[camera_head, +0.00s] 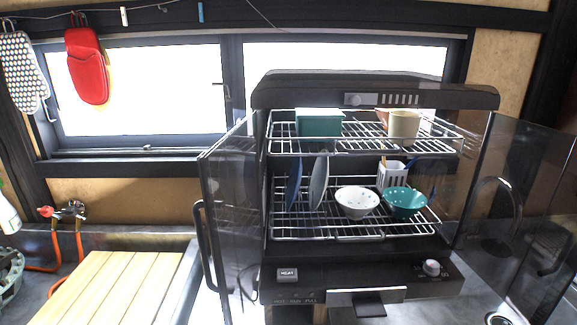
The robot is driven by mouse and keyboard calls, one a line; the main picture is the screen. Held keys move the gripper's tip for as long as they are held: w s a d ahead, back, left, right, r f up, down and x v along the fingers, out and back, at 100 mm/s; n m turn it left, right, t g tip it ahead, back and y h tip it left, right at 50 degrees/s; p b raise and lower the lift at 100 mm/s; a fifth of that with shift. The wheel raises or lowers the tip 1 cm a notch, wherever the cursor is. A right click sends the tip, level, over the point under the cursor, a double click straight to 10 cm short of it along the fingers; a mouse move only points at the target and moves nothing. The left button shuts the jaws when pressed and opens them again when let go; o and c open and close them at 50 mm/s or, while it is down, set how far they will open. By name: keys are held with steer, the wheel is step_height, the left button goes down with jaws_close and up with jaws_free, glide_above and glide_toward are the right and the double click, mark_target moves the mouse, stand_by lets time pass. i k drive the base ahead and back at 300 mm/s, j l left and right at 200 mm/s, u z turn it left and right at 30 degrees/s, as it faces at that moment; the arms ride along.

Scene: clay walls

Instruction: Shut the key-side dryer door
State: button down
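The dish dryer (375,92) is a dark cabinet with two glass doors, both standing open. The left door (228,200) swings out toward me, with a dark curved handle (204,245) on its outer edge. The right door (522,200) is swung wide to the right. On the lower front panel, a pale rectangular key (288,274) is at the left, under the left door's side, and a round knob (431,267) is at the right. My gripper is not in view.
Wire racks hold a green box (320,122), a cream cup (404,124), plates (318,182), a white bowl (357,201) and a teal bowl (404,201) inside the dryer. A slatted wooden board (115,285) and a red tap (62,212) are at left.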

mark_target(230, 171)
steer(key=i+j, duration=0.1)
steer(key=j, duration=0.55)
steer(key=i+j, duration=0.1)
steer(key=j, duration=0.6)
